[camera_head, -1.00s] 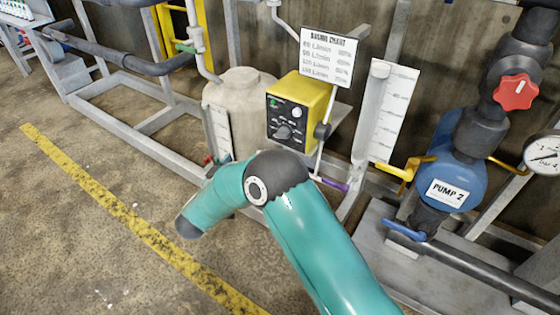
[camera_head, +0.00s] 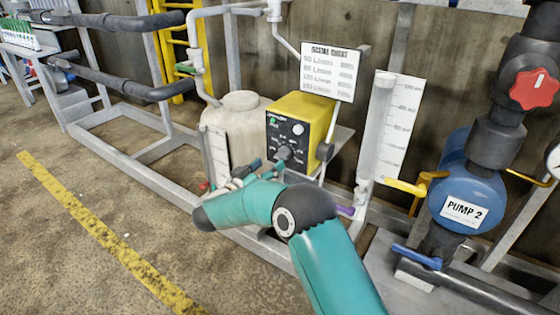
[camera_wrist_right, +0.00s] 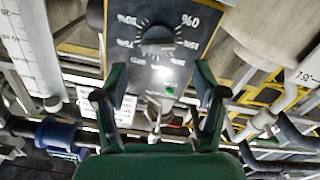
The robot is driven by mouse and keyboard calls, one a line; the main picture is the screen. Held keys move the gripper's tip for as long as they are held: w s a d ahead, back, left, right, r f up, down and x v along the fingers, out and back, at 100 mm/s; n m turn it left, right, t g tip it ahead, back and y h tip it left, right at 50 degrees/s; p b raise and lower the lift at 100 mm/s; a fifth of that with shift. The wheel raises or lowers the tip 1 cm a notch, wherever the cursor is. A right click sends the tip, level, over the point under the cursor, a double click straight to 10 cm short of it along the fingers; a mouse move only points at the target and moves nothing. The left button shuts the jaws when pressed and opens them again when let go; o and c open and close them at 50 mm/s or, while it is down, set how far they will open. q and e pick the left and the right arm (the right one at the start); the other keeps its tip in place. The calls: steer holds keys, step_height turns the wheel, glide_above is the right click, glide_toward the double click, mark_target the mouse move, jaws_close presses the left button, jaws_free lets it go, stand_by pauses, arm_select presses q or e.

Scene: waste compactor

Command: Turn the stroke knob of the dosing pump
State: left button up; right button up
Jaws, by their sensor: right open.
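The dosing pump (camera_head: 297,117) is a yellow box with a dark front panel, on a grey stand beside a pale tank. Its black stroke knob (camera_head: 284,153) sits low on the panel. In the right wrist view the knob (camera_wrist_right: 157,38) shows at the upper middle, ringed by white percent marks. My right gripper (camera_head: 262,168) is just below and left of the knob in the head view, partly hidden by my teal arm. In the wrist view its fingers (camera_wrist_right: 160,76) are spread and empty, with the knob beyond their tips and no contact visible. My left gripper is not in view.
A dosing chart (camera_head: 331,71) stands behind the pump. A clear graduated column (camera_head: 382,125) with a yellow handle is to its right. Blue PUMP 2 (camera_head: 462,190) and a red valve knob (camera_head: 534,89) are further right.

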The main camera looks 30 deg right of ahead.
mark_target(279, 155)
steer(key=b+x, duration=0.1)
steer(key=x, duration=0.4)
steer(key=shift+w+d, duration=0.15)
steer(key=shift+d, duration=0.2)
steer(key=c, duration=1.1)
